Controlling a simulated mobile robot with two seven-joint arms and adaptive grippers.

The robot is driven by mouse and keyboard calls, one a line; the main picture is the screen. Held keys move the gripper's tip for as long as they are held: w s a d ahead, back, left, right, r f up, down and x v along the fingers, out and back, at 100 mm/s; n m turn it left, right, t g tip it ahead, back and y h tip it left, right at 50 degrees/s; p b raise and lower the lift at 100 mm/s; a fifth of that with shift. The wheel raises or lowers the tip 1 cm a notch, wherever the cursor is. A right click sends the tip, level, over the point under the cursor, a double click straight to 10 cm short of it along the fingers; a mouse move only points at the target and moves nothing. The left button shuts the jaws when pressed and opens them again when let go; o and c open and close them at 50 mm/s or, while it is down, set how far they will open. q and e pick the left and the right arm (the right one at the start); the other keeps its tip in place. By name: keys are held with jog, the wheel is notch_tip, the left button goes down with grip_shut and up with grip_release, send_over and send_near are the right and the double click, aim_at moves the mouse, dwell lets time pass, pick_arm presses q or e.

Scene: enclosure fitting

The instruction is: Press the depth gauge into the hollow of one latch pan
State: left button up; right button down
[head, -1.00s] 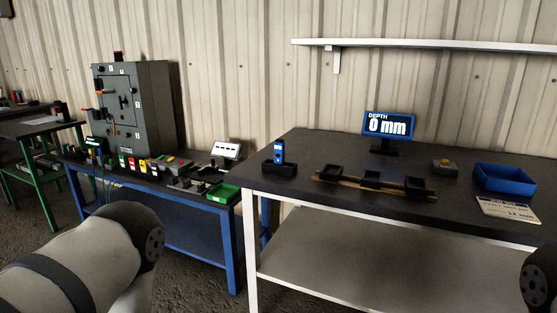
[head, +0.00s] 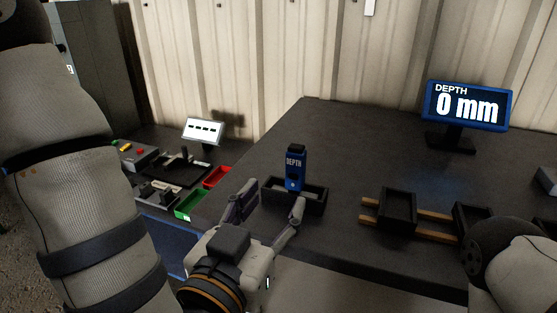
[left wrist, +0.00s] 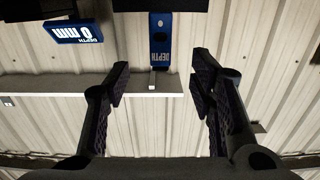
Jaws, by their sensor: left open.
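The depth gauge (head: 295,172), a blue block with a black top and the word DEPTH, stands upright in a black holder (head: 313,203) near the table's left edge. My left gripper (head: 270,203) is open just in front of the holder, and its fingers are apart from the gauge. In the left wrist view the gauge (left wrist: 161,42) appears upside down, in line with the gap between the fingers (left wrist: 158,80). Two black latch pans, one on the left (head: 398,212) and one further right (head: 470,215), sit on wooden rails (head: 435,214). My arm covers the rest of the row. My right gripper is out of view.
A blue display (head: 467,106) reading 0 mm stands at the back right of the dark table (head: 350,150). A lower bench on the left holds a green bin (head: 189,205), a red bin (head: 217,177) and a small white sign (head: 203,131). The table behind the gauge is clear.

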aim_at(294, 166)
pick_arm(q)
jog(key=x, duration=1.1)
jog(key=shift+w+r+b, duration=0.2)
jog(key=shift+r+b, duration=0.1)
grip_shut()
